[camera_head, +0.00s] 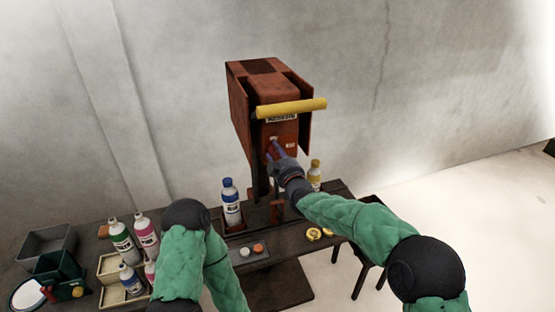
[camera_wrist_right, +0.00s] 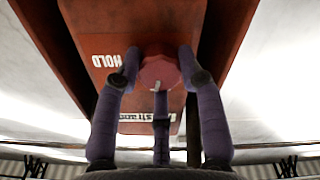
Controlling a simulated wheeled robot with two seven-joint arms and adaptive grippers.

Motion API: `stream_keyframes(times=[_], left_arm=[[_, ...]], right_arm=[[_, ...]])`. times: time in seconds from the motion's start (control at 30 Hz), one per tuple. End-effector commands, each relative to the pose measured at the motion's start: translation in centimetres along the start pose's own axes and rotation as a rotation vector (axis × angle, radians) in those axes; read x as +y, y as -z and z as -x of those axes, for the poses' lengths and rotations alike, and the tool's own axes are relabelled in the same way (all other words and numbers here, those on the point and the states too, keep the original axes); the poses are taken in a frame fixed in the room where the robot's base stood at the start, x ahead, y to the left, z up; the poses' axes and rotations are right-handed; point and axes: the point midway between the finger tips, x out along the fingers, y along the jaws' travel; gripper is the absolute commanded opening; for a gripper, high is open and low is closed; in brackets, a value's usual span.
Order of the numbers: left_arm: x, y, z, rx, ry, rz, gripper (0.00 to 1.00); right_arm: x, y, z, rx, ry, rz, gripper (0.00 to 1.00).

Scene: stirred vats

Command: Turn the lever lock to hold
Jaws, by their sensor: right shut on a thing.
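The red-brown machine (camera_head: 277,90) stands at the back of the bench with a yellow bar handle (camera_head: 291,108) across its front. My right gripper (camera_head: 274,153) is at the front face below the handle, its fingers closed there. In the right wrist view my right gripper (camera_wrist_right: 159,68) has its fingers around a reddish knob (camera_wrist_right: 158,73), the lever lock, with a pale mark on its lower part. A white HOLD label (camera_wrist_right: 107,61) is left of the knob. Another label (camera_wrist_right: 136,117) below it is partly hidden by a finger.
A blue-capped bottle (camera_head: 231,203) stands left of the machine and a yellow-capped bottle (camera_head: 315,175) behind my right forearm. Several bottles and trays (camera_head: 112,268) fill the left of the bench (camera_head: 290,247). Small yellow items (camera_head: 315,234) lie at the right front.

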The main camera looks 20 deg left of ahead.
Motion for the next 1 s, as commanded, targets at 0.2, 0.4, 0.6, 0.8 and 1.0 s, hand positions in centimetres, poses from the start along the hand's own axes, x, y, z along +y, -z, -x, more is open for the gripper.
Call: stream_keyframes(times=[0.2, 0.4, 0.6, 0.8, 1.0], left_arm=[[-1.1, 0.1, -3.0, 0.0, 0.0, 0.0, 0.4], [-1.8, 0.2, -4.9, 0.0, 0.0, 0.0, 0.4], [-2.4, 0.2, -6.8, 0.0, 0.0, 0.0, 0.4], [-3.1, 0.3, -8.6, 0.0, 0.0, 0.0, 0.4], [-3.7, 0.4, -10.4, 0.0, 0.0, 0.0, 0.4]], right_arm=[[-0.1, -0.1, 0.0, 0.006, -0.003, -0.201, 0.07], [-0.1, -0.1, 0.0, 0.007, -0.003, -0.391, 0.07], [-0.1, -0.1, 0.0, 0.006, -0.002, -0.581, 0.07], [0.1, -0.1, 0.0, 0.008, -0.002, -0.771, 0.07], [0.1, -0.1, 0.0, 0.008, -0.002, -0.958, 0.07]])
